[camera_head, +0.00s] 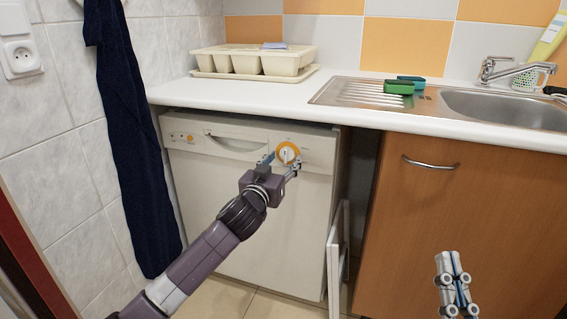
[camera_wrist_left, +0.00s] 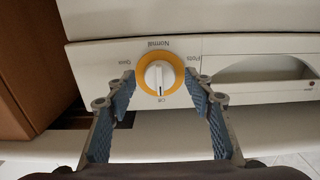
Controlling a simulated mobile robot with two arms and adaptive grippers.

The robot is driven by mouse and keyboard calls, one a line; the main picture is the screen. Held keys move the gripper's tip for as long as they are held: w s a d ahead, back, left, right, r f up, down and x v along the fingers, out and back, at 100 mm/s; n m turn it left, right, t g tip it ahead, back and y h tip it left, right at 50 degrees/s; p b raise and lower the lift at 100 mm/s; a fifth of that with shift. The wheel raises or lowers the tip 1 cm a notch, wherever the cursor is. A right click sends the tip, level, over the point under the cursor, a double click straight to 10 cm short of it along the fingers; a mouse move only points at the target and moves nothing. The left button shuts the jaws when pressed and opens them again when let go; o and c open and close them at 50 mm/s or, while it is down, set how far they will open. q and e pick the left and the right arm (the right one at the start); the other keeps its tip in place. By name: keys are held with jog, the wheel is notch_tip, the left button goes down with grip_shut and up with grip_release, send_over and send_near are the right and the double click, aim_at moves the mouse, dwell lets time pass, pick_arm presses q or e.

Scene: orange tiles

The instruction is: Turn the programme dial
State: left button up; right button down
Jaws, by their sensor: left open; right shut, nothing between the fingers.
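The programme dial (camera_head: 288,153) is a white knob with an orange ring on the front panel of the white dishwasher (camera_head: 250,215). In the left wrist view the dial (camera_wrist_left: 159,77) sits at the top middle, with printed labels around it; its pointer lies roughly along the picture's vertical. My left gripper (camera_head: 281,163) is open just in front of the dial. In the wrist view its blue-padded fingers (camera_wrist_left: 168,95) stand on either side of the knob, apart from it. My right gripper (camera_head: 447,256) is shut and empty, low in front of the wooden cabinet.
A white worktop (camera_head: 350,104) runs above the dishwasher, with a cream cutlery tray (camera_head: 250,62) and a sink (camera_head: 500,105). A dark blue towel (camera_head: 135,150) hangs at the left. A white panel (camera_head: 335,250) stands beside the dishwasher's lower right edge.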

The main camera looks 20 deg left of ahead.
pick_arm(q)
jog(key=shift+w, duration=0.25)
pick_arm(e)
jog(key=shift+s+r, duration=0.15)
jog(key=shift+r, duration=0.15)
pick_arm(q)
jog(key=shift+c, duration=0.4)
